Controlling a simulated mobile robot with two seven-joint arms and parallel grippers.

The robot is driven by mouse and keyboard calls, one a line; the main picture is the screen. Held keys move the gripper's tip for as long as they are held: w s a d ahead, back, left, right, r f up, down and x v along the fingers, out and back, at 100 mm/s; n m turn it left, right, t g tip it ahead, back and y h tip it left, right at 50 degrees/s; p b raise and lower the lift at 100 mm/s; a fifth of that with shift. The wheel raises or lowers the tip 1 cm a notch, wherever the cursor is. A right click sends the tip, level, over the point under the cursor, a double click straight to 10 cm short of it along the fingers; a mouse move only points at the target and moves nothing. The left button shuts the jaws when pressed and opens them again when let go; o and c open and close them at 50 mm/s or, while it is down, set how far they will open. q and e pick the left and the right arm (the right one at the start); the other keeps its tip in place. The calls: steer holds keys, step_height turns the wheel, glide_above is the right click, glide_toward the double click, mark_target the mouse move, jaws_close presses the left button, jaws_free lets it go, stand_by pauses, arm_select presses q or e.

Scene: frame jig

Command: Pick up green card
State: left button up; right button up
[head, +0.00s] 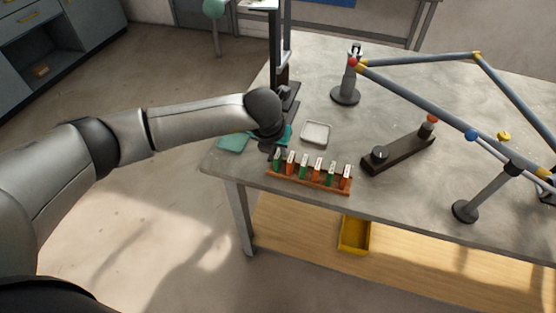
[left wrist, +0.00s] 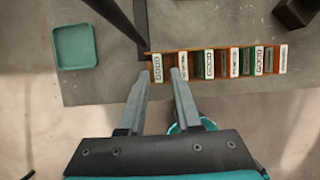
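A low brown rack (head: 316,186) near the table's front edge holds a row of upright cards, green and orange by turns. The green card (head: 277,159) at the left end shows a white face with green lettering in the left wrist view (left wrist: 157,69). Two more green cards (head: 304,168) stand further along the row. My left gripper (left wrist: 163,72) points down over the rack's left end. Its two fingers are apart, with the end green card showing between their tips; I cannot tell how far above it they are. My right gripper is not in view.
A teal tray (left wrist: 75,46) lies left of the rack, and a pale tray (head: 316,132) behind it. A dark bar fixture (head: 398,151) is to the right. A dark upright post (head: 276,50) rises behind my left wrist. A tubular frame (head: 420,99) spans the right side.

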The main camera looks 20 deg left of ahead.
mark_target(278, 154)
arm_select(q)
steer(key=shift+x, duration=2.6)
steer(key=shift+a, duration=0.15)
steer(key=shift+c, duration=0.4)
jaws_close()
